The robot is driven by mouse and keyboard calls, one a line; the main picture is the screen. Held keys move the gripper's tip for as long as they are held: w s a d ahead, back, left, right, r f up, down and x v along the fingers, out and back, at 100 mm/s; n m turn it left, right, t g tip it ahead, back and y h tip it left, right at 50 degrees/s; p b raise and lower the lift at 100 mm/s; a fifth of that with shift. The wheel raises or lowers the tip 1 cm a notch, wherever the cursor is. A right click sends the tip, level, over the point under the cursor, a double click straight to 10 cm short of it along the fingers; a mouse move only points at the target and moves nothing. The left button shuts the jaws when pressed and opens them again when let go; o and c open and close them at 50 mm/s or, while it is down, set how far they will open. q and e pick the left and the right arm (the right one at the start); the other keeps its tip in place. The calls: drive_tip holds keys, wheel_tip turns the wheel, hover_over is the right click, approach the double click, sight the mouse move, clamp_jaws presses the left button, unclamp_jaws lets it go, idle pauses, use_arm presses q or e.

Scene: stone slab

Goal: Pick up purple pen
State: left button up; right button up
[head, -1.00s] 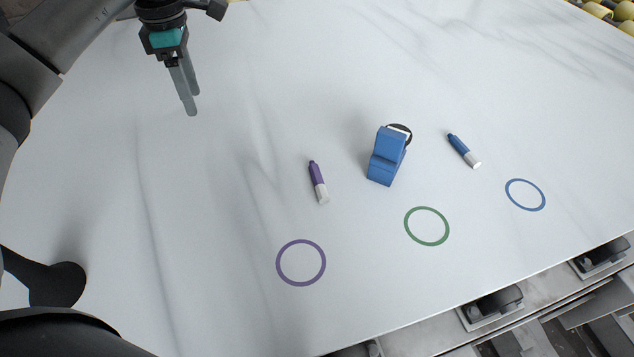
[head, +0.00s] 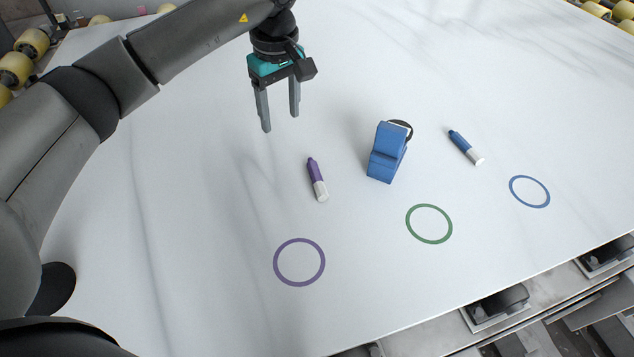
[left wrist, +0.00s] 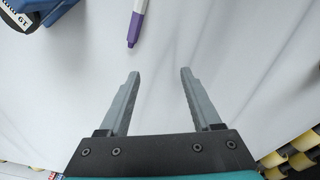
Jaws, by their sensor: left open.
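The purple pen (head: 317,180) lies on the white slab, its purple end toward the back and its white end toward the front. My left gripper (head: 280,122) is open and empty, above the slab and behind and left of the pen in the head view. In the left wrist view the open fingers (left wrist: 158,72) point toward the pen (left wrist: 136,24), which lies beyond the tips, slightly left of the gap, with its purple end nearest and its far end cut off by the top edge. My right gripper is not in view.
A blue block-shaped device (head: 386,155) stands right of the pen. A blue pen (head: 466,147) lies farther right. Purple (head: 299,286), green (head: 429,243) and blue (head: 530,206) rings mark the slab near its front. The slab left of the purple pen is clear.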

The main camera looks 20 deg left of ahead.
use_arm(q)
drive_tip(key=d+f+m, duration=0.2)
drive_tip(key=d+m, duration=0.3)
drive_tip(key=d, duration=0.1)
drive_tip(key=b, duration=0.2)
hover_over(316, 174)
drive_tip(key=shift+t, duration=0.3)
drive_tip(key=f, duration=0.9)
drive_tip(key=shift+s, duration=0.4)
drive_tip(key=shift+w+a+f, duration=0.1)
drive_tip(key=shift+f, duration=0.3)
drive_tip(key=f, duration=0.1)
drive_tip(key=f+b, duration=0.1)
drive_tip(key=f, duration=0.2)
drive_tip(key=shift+w+d+f, duration=0.15)
drive_tip(key=shift+d+f, duration=0.1)
drive_tip(key=shift+d, duration=0.05)
drive_tip(key=shift+a+f, duration=0.1)
drive_tip(key=shift+f, duration=0.15)
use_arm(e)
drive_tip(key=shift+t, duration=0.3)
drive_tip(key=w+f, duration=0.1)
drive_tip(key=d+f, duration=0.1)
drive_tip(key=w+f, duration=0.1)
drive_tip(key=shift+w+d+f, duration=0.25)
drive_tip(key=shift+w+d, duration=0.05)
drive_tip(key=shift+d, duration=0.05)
